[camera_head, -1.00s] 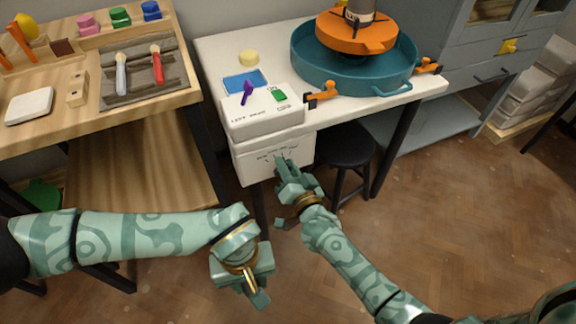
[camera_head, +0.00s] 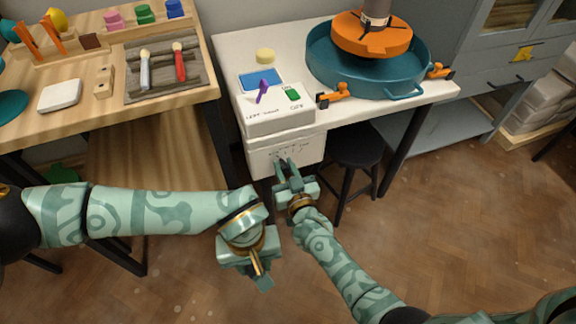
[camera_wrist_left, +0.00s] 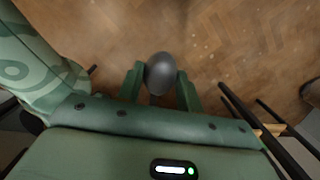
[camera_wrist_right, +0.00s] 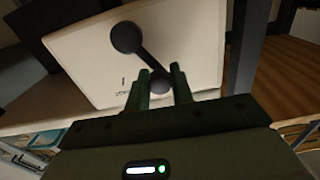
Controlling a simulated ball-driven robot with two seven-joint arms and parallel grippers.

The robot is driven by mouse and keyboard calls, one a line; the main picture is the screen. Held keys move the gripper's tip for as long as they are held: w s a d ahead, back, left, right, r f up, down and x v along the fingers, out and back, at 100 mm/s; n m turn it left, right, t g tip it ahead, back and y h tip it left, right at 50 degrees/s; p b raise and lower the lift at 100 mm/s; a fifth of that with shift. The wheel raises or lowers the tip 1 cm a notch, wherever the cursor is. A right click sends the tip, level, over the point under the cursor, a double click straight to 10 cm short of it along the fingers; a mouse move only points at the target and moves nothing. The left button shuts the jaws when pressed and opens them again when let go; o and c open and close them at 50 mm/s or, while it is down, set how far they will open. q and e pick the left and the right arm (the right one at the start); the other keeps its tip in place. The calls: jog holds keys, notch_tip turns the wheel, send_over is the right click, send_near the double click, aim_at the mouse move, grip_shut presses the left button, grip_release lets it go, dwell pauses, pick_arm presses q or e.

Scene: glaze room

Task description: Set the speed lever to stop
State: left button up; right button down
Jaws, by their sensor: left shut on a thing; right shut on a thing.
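The speed lever (camera_wrist_right: 146,58) is a dark arm on the pale front panel (camera_wrist_right: 85,55) in the right wrist view. It runs from a round dark pivot at upper left down to a round knob (camera_wrist_right: 160,86). My right gripper (camera_head: 287,168) is shut on the knob, with a finger on each side. In the head view it is at the white panel (camera_head: 262,160) below the tabletop, and the lever is hidden there. My left gripper (camera_head: 262,282) is shut on a dark grey rounded thing (camera_wrist_left: 160,73), in mid-air over the floor.
A white control box (camera_head: 278,121) with a purple lever (camera_head: 263,91) and green switch (camera_head: 292,94) sits on the table above the panel. A black stool (camera_head: 352,160) stands close right of my right gripper. A wooden workbench (camera_head: 60,125) is at left.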

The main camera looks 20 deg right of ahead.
jog(key=shift+a+f, duration=0.1)
jog(key=shift+f, duration=0.05)
dwell(0.4)
jog(key=c, duration=1.3)
grip_release()
jog(key=shift+o, duration=0.2)
pick_arm(q)
jog(key=shift+r, duration=0.15)
pick_arm(e)
jog(key=shift+s, duration=0.2)
pick_arm(q)
jog(key=shift+t, duration=0.3)
notch_tip(320, 180, up, 6)
jog(key=p, duration=0.4)
jog(key=shift+w, duration=0.15)
jog(key=shift+p, duration=0.3)
pick_arm(e)
jog(key=s, duration=1.1)
jog(key=shift+s+d, duration=0.2)
jog(key=shift+s, duration=0.1)
jog(key=shift+s, duration=0.1)
